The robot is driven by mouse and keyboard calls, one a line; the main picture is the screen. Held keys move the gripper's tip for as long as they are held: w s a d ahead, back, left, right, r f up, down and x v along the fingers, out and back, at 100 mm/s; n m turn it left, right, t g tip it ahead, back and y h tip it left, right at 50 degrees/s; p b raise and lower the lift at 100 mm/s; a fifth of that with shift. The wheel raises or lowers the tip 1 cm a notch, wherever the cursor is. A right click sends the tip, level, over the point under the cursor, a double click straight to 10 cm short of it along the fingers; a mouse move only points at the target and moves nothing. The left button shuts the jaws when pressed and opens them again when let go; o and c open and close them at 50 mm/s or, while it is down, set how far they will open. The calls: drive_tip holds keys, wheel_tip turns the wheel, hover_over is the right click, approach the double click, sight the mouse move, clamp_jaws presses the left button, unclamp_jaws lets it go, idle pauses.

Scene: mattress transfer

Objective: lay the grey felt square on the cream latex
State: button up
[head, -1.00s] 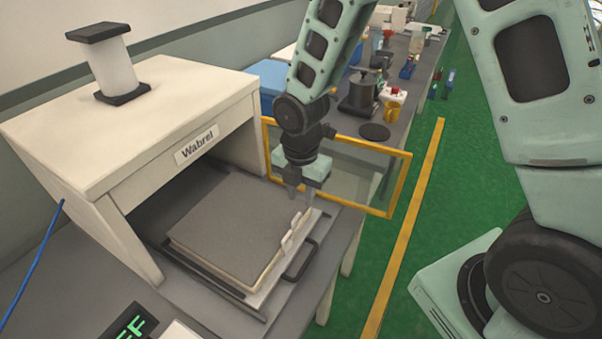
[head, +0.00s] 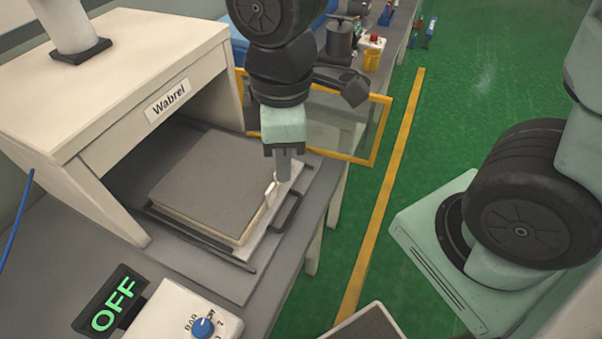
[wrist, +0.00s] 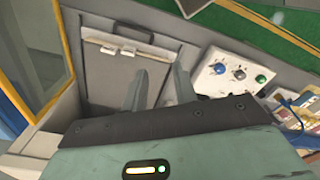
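The grey felt square (head: 205,178) lies flat on the cream latex (head: 192,220), whose pale edge shows beneath it along the front. Both rest on a flat metal tray (head: 243,252) at the mouth of the white press. My gripper (head: 283,172) is above the tray's right end, beside the white clips (head: 270,195) and off the felt. In the wrist view my gripper's two fingers (wrist: 158,85) stand apart with nothing between them. The grey felt (wrist: 115,85) shows beyond them, partly hidden by the fingers and the gripper body.
The white press (head: 130,80) marked "Wabrel" stands over the tray's back. A yellow-framed clear guard (head: 325,125) stands close behind my gripper. A black handle (head: 288,212) sticks out from the tray. A control box (head: 190,318) and a display (head: 112,305) reading OFF are at the front.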

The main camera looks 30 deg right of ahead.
drive_tip(key=s+r+m, duration=0.1)
drive_tip(key=s+m, duration=0.4)
drive_tip(key=s, duration=0.1)
drive_tip(key=shift+s+a+m, duration=0.15)
drive_tip(key=shift+m, duration=0.15)
drive_tip(key=shift+f+b, duration=0.7)
drive_tip(key=shift+f, duration=0.05)
